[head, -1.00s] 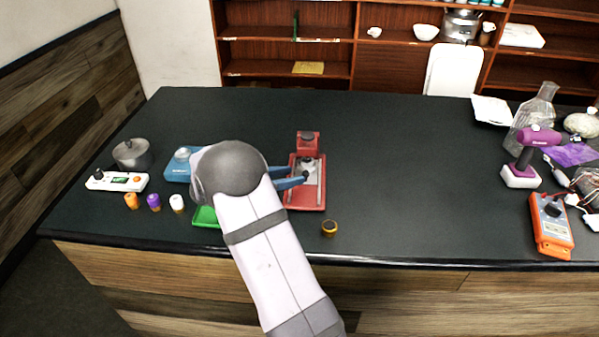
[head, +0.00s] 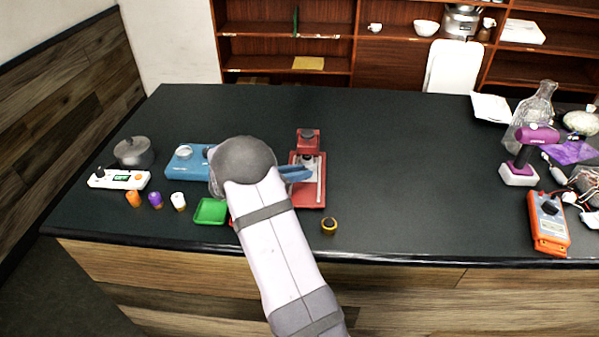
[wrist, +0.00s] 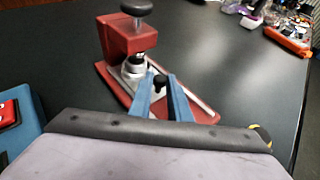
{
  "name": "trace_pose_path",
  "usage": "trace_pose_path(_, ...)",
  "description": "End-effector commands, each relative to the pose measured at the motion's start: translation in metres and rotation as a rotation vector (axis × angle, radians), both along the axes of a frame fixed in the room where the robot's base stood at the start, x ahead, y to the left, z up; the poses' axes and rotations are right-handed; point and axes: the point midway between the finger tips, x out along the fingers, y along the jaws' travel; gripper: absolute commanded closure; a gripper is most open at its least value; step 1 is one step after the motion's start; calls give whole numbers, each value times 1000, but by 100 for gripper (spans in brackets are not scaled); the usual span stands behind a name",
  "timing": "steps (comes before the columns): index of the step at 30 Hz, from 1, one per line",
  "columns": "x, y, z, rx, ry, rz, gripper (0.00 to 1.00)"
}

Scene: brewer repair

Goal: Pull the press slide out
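The red press (head: 308,140) stands on the counter, with an upright red block and a black-topped knob. Its pale metal slide (head: 319,182) runs along the red base; the slide also shows in the wrist view (wrist: 196,100). A small black knob (wrist: 160,83) stands on the slide. My gripper (wrist: 160,76) is at the press, with its two blue fingers apart, one on each side of this knob. I cannot tell whether the fingers touch it. In the head view my gripper (head: 308,174) reaches over the base from the left and hides part of it.
A blue device (head: 187,162) and a green tray (head: 210,211) lie left of the press. A small dark, yellow-ringed part (head: 329,226) sits near the front edge. The counter right of the press is clear up to a purple drill (head: 530,150) and an orange meter (head: 549,222).

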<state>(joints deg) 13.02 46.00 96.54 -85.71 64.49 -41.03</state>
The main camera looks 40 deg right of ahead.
Motion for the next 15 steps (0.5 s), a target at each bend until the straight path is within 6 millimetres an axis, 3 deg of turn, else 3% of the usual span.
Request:
trace_pose_path(7, -11, 14, 0, 1, 1, 2, 100)
trace_pose_path(15, -49, 52, 0, 2, 2, 5, 100)
